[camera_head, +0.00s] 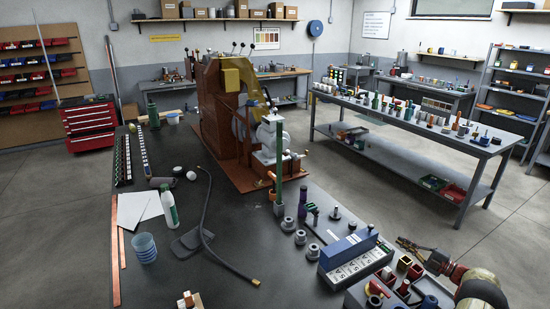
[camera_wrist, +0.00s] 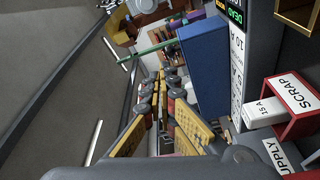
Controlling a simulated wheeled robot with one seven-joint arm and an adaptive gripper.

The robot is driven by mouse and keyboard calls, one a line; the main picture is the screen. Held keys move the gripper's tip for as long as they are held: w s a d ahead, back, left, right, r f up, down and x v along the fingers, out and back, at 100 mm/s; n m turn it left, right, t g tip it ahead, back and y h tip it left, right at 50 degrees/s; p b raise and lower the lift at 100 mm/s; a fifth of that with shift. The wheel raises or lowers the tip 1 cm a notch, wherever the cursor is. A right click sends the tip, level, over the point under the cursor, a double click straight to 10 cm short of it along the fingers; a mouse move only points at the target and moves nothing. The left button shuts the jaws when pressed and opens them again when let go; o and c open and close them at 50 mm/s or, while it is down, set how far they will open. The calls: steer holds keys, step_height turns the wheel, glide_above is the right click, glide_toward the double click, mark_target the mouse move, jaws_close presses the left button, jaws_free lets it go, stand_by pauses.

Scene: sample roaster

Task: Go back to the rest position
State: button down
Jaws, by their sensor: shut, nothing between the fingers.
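My gripper (camera_head: 408,245) is over the front right part of the dark bench in the head view, reaching in from the lower right corner. It is shut and empty. In the wrist view the two yellow-padded fingers (camera_wrist: 161,82) run forward and come together at the tips. A blue block (camera_head: 347,248) stands on the bench to the left of my gripper. It also shows just right of the fingers in the wrist view (camera_wrist: 205,65). No marker for a rest position is visible.
A red bin labelled SCRAP (camera_wrist: 296,110) and a SUPPLY label (camera_wrist: 275,155) are at the right in the wrist view. The brown roaster (camera_head: 222,120) stands farther back. Open floor (camera_head: 455,225) separates the benches.

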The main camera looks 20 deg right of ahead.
steer(key=w+a+r+n+g+y, duration=0.1)
steer(key=w+a+r+n+g, duration=0.15)
steer(key=a+r+n, duration=0.5)
steer(key=w+a+r+n+g, duration=0.25)
steer(key=a+r, duration=0.25)
steer(key=a, duration=0.6)
steer(key=w+a+r+n+g+y, duration=0.1)
steer(key=w+a+r+n+g, duration=0.1)
steer(key=a+r+n+g, duration=0.5)
steer(key=s+a+r+n+h, duration=0.1)
steer(key=s+a+r+n, duration=0.15)
steer(key=a, duration=0.45)
steer(key=s+a+r+n+h, duration=0.1)
steer(key=s+a+r+n, duration=0.1)
steer(key=s+a+n, duration=0.3)
steer(key=s+a+r+n+g+h, duration=0.1)
steer(key=s+a+r+n+h, duration=0.15)
steer(key=s+a+n, duration=0.45)
steer(key=s+a+r+n+g+h, duration=0.1)
steer(key=s+a+r+n+h, duration=0.15)
steer(key=s+a+n, duration=0.4)
steer(key=s+a+f+n+t+h, duration=0.1)
steer(key=s+a+n, duration=0.2)
steer(key=s+n, duration=0.4)
steer(key=s+a+n+t+h+p, duration=0.1)
steer(key=s+a+n+h, duration=0.1)
steer(key=s+n, duration=0.5)
steer(key=shift+s+a+f+t+h, duration=0.35)
steer(key=shift+s+a, duration=0.1)
steer(key=shift+s, duration=1.9)
